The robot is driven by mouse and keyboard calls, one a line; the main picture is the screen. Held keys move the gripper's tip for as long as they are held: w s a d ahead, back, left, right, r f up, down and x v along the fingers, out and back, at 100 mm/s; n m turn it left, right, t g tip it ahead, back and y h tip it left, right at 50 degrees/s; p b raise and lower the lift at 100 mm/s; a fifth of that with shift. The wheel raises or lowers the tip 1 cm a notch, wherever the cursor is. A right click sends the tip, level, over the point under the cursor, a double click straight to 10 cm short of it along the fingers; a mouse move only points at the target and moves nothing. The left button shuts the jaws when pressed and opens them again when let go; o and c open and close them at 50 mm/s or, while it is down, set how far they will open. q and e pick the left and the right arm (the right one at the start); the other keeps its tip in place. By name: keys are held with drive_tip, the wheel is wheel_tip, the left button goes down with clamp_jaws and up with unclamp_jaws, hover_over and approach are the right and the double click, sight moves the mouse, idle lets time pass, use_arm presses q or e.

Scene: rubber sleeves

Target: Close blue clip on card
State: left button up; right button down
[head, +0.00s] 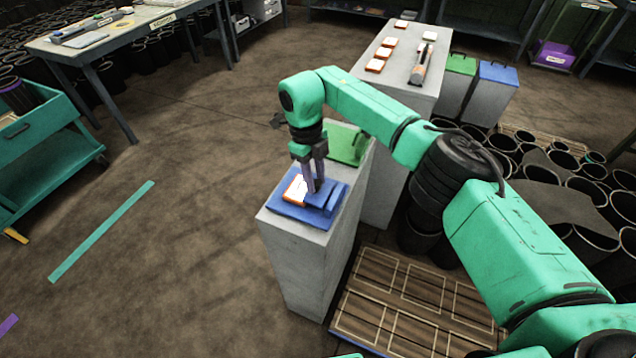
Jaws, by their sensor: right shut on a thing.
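The blue clip (322,203) sits on top of a grey pedestal, with its blue base spread flat and a raised blue block on its right side. A white card with an orange edge (295,188) lies on the blue base, beside the raised block. My right gripper (314,188) points down at the clip, its fingers at the card's right edge and against the raised blue part. It is shut on the blue clip; the exact contact at the fingertips is partly hidden. My left gripper is not in view.
A green clip (346,143) stands behind on the same pedestal (297,258). A grey counter (392,88) farther back holds several cards and a tool. A wooden pallet (415,305) and black tubes (590,200) are to the right.

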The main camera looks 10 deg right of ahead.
drive_tip(key=shift+a+f, duration=0.1)
idle(0.5)
drive_tip(key=c, duration=0.6)
unclamp_jaws()
drive_tip(key=shift+w, duration=0.1)
drive_tip(key=r, duration=0.4)
drive_tip(key=w+a+r+p, duration=0.1)
drive_tip(key=r, duration=0.4)
drive_tip(key=w+a+r, duration=0.1)
drive_tip(key=r, duration=0.4)
drive_tip(key=shift+r, duration=0.1)
